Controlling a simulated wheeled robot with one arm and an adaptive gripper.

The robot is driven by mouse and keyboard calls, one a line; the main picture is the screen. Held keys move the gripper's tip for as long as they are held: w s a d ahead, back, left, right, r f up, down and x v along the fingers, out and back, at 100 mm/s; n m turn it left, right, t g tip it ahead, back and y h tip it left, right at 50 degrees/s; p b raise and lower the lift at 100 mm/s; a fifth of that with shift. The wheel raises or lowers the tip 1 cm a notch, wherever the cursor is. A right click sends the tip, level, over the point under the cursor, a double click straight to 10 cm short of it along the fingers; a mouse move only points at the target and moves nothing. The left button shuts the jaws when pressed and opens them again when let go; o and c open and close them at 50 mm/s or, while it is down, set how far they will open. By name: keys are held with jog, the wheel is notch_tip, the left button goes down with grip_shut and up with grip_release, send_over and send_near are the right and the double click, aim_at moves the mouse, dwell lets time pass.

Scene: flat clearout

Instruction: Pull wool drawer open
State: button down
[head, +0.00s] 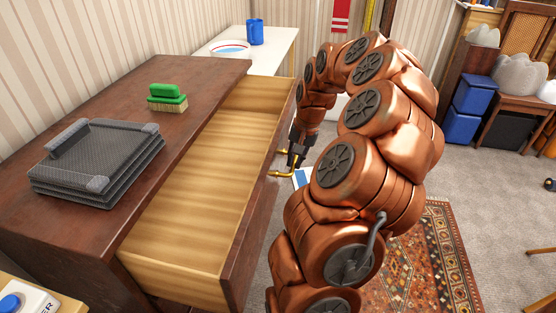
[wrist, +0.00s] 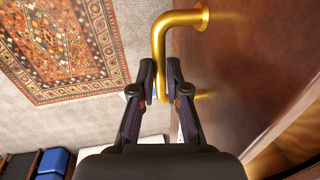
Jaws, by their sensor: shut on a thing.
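The drawer (head: 190,200) in the dark wooden chest is pulled well out in the head view, and its pale wooden inside looks empty. My gripper (head: 296,158) is at the drawer's dark front, at the brass handle (head: 282,174). In the wrist view the brass handle (wrist: 160,45) stands out from the drawer front (wrist: 240,70), and my gripper (wrist: 162,95) has its fingers on either side of the handle's bar, shut on it. Part of the handle is hidden behind the fingers.
On the chest top (head: 110,225) are a mesh tray stack (head: 98,165) and a green brush (head: 166,93). A white table (head: 270,50) behind holds a bowl (head: 230,48) and a blue mug (head: 255,32). A patterned rug (head: 432,260) lies on the grey floor at right.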

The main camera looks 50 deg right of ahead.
jog(key=s+d+b, duration=0.1)
jog(key=s+d, duration=0.2)
jog(key=s, duration=0.3)
jog(key=shift+d, duration=0.4)
jog(key=c, duration=1.2)
grip_release()
jog(key=shift+s, duration=0.1)
jog(key=shift+r, duration=0.1)
jog(key=r, duration=0.4)
jog(key=s+r, duration=0.1)
jog(key=r, duration=0.2)
jog(key=s+d+r, duration=0.1)
jog(key=r, duration=0.3)
jog(key=shift+r, duration=0.3)
